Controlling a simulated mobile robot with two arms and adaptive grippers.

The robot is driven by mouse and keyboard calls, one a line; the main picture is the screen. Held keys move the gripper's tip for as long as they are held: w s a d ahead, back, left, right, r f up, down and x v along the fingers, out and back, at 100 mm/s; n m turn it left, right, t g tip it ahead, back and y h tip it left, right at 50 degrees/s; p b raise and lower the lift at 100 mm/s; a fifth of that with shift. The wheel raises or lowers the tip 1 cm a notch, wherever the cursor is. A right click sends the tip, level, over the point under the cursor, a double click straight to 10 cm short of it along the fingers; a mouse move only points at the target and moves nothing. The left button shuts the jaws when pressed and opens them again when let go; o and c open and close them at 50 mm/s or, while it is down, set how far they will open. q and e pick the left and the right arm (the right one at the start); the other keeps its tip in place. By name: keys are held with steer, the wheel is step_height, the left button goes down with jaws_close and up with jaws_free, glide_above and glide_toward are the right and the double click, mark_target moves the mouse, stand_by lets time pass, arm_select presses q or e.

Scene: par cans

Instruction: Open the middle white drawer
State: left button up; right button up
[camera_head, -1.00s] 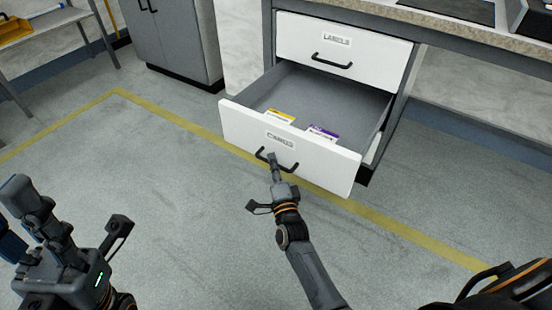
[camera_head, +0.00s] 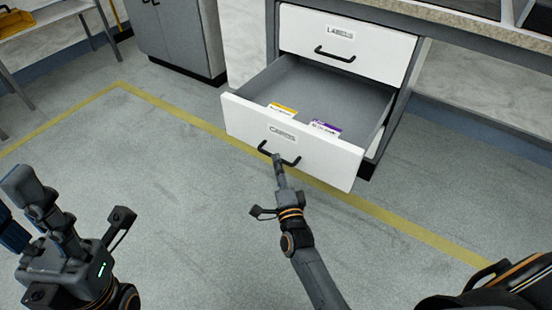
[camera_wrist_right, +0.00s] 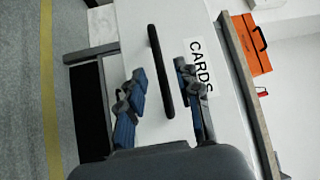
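The middle white drawer (camera_head: 240,121), labelled CARDS, is pulled well out below a shut upper white drawer. Its black handle (camera_head: 290,162) is on the front panel; in the right wrist view the handle (camera_wrist_right: 160,70) runs between my two fingers. My right gripper (camera_head: 277,158) is at the handle; in the wrist view (camera_wrist_right: 165,100) its blue-padded fingers are apart, with gaps to the bar, one on each side. My left gripper (camera_head: 16,205) is at the lower left, away from the drawer, with its fingers apart and empty.
A yellow packet (camera_head: 282,108) and a purple packet (camera_head: 325,128) are in the drawer. The upper drawer (camera_head: 375,50) is shut under the countertop. A grey cabinet (camera_head: 180,40) stands left. The floor in front is clear. An orange case (camera_wrist_right: 250,45) shows in the wrist view.

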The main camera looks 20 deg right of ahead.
steer(key=s+a+f, duration=0.1)
steer(key=s, duration=0.7)
steer(key=shift+s, duration=0.3)
